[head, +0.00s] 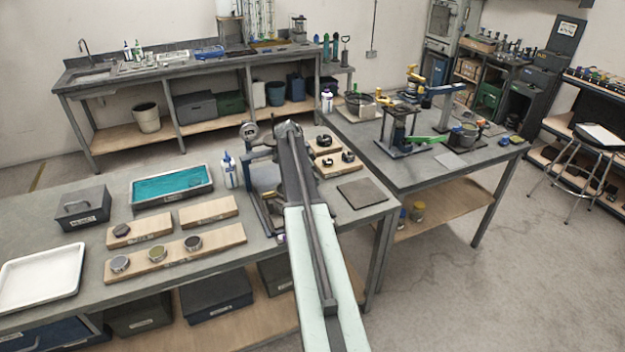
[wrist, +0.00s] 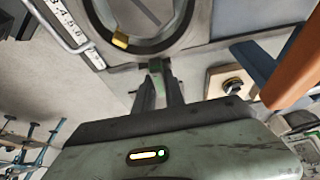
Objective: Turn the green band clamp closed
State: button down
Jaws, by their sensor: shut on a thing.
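In the wrist view, my gripper (wrist: 158,85) is shut on a narrow piece with green on it. I take this to be the handle of the green band clamp (wrist: 155,66). The rest of the piece is hidden between the fingers. Just beyond it is a large dark ring (wrist: 185,22) with a yellow block (wrist: 120,39) on its edge. In the head view, my arm reaches over the near bench. Its far end covers the gripper and most of the clamp, so how far the band is turned cannot be told.
A white scale with numbers (wrist: 70,25) and an orange bar (wrist: 293,70) flank the fingers. On the bench (head: 335,222) are a blue-filled tray (head: 135,197), a white bottle (head: 229,174) and wooden boards (head: 215,238). The right table holds a fixture with a green lever (head: 427,139).

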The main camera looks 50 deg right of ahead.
dwell(0.4)
jog(key=c, duration=1.7)
grip_release()
jog(key=p+v, duration=0.7)
jog(key=v, duration=0.1)
jog(key=shift+d, duration=0.1)
jog(key=shift+f, duration=0.1)
